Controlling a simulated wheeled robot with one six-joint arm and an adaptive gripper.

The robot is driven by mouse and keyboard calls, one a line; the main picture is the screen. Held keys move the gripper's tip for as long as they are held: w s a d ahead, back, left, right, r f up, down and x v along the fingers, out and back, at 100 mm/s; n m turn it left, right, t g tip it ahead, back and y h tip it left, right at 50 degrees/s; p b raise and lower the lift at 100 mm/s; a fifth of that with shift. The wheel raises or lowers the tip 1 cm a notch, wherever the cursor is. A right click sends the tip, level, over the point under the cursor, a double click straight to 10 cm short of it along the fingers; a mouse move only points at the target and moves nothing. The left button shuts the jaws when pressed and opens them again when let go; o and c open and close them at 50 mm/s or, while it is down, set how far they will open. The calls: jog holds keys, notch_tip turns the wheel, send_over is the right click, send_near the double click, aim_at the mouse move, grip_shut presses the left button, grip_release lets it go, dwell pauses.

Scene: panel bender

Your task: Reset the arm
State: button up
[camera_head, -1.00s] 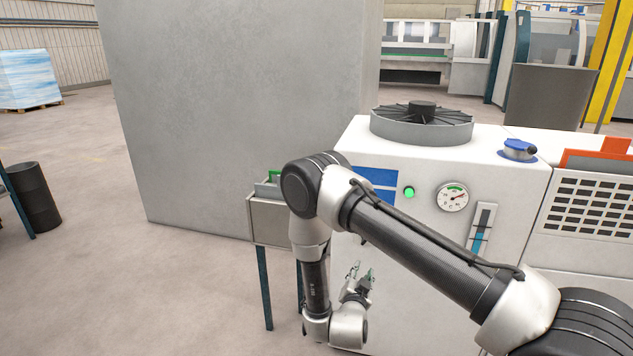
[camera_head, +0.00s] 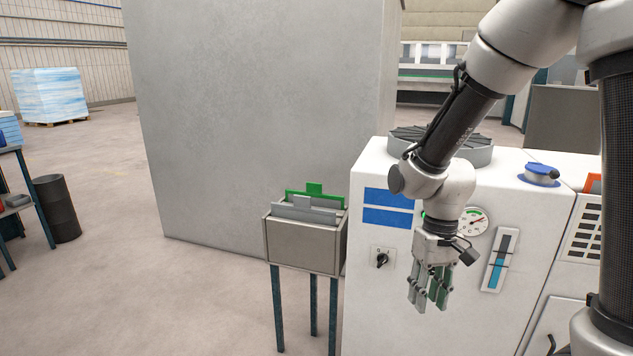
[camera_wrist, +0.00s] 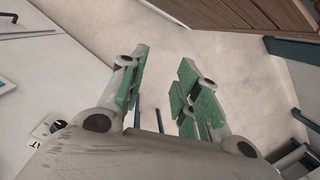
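My gripper (camera_head: 430,290) hangs pointing down in front of the white machine cabinet (camera_head: 460,330) in the head view, with my arm folded above it. Only a sliver of the green lamp shows beside my wrist.
A metal bin on legs (camera_head: 300,245) holding grey and green plates stands left of the cabinet. A rotary switch (camera_head: 382,258) and a blue level tube (camera_head: 498,262) are on the cabinet front. A large grey panel (camera_head: 250,110) rises behind.

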jog(key=s+d+r+m+t, duration=0.1)
jog(key=s+d+r+t, duration=0.2)
jog(key=s+d+r, duration=0.2)
jog(key=s+d+r+m+t, duration=0.1)
jog(key=s+d+r+t, duration=0.2)
jog(key=r, duration=1.1)
jog(key=s+d, duration=0.2)
jog(key=d, duration=0.3)
jog(key=shift+d+h, duration=0.3)
jog(key=shift+d, duration=0.05)
